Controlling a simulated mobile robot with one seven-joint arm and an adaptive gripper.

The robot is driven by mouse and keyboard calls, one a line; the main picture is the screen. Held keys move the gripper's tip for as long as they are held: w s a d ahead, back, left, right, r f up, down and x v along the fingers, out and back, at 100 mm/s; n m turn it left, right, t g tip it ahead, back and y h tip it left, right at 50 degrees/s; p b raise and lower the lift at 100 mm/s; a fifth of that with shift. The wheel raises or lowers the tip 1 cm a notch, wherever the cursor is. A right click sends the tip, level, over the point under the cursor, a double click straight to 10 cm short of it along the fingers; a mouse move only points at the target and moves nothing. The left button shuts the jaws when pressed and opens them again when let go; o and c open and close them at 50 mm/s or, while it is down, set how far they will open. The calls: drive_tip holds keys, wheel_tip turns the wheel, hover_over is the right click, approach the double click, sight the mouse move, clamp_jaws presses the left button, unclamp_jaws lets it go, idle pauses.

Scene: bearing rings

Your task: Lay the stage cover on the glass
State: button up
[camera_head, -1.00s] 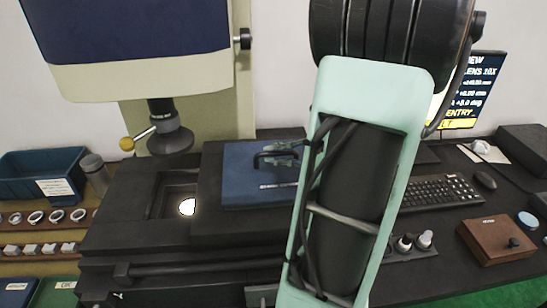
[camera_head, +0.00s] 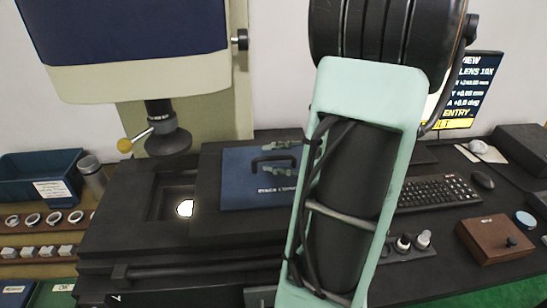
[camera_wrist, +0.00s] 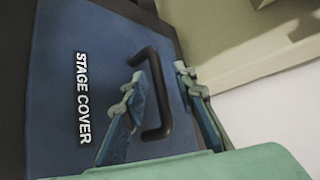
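The stage cover (camera_head: 238,178) is a flat blue plate with a black bar handle (camera_head: 272,160) and white lettering. It lies on the dark stage, right of the recessed opening; it also fills much of the wrist view (camera_wrist: 60,60). The glass (camera_head: 172,207) appears to be the pane in that opening, with a bright lit spot, and the cover is not over it. My gripper (camera_wrist: 160,85) is open at the handle, its fingers spread on either side of the bar. In the head view my arm hides the cover's right edge.
The microscope's lens (camera_head: 168,140) hangs above the back of the opening. A blue bin (camera_head: 35,180) and a metal cylinder (camera_head: 92,175) stand at left, with several rings (camera_head: 54,218) in front. A keyboard (camera_head: 435,193) and a brown box (camera_head: 494,240) are at right.

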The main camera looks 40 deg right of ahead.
drive_tip(key=v, duration=1.1)
drive_tip(key=shift+s+r, duration=0.2)
drive_tip(key=shift+s, duration=0.1)
